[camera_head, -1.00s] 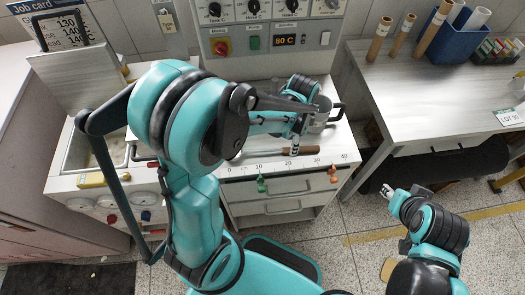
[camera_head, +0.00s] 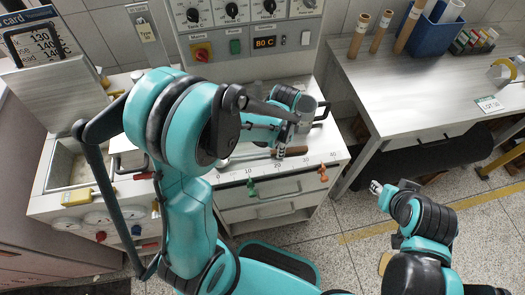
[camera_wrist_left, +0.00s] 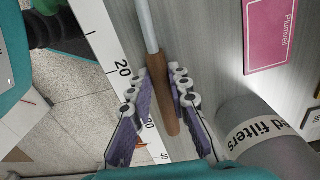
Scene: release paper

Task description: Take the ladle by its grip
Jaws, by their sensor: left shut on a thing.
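The ladle has a brown grip (camera_head: 293,151) and a thin grey rod; it lies along the bench front by the numbered scale. In the left wrist view the brown grip (camera_wrist_left: 165,85) runs between the two fingers and the pale rod (camera_wrist_left: 147,25) goes on upward. The ladle's bowl is not in that view. My left gripper (camera_head: 281,150) is at the grip, with one finger on each side; it is shut on the grip in the left wrist view (camera_wrist_left: 163,90). My right gripper (camera_head: 377,188) hangs over the floor at right, far from the ladle; its fingers are too small to read.
A grey cylinder labelled "filters" (camera_wrist_left: 270,135) stands close to the right finger. A pink card (camera_wrist_left: 268,32) lies beyond it. A control panel (camera_head: 250,38) rises behind the bench. A side table (camera_head: 425,85) at right holds brown tubes and a blue bin (camera_head: 428,28).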

